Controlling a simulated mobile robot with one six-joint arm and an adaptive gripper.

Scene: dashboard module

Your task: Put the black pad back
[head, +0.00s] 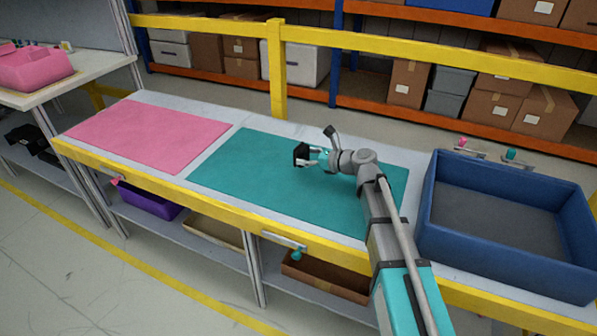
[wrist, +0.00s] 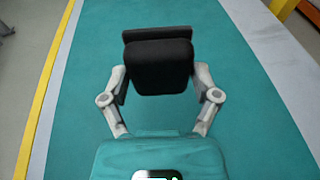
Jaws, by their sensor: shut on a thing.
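The black pad (wrist: 160,66) is a small dark block with rounded corners and a flat dark strip along its far edge. My gripper (wrist: 161,85) is shut on it, one finger on each side. In the head view the black pad (head: 301,155) shows small at the tip of my gripper (head: 309,157), over the teal mat (head: 245,174). The pad seems to be above the mat, but its exact height is hard to tell. The fingertips are partly hidden behind the pad in the wrist view.
A blue open bin (head: 505,258) stands on the bench right of the teal mat. A pink mat (head: 150,135) lies to the left. A yellow rail (head: 430,57) runs behind the bench. A pink bin (head: 35,70) stands on another table at far left. The mats look clear.

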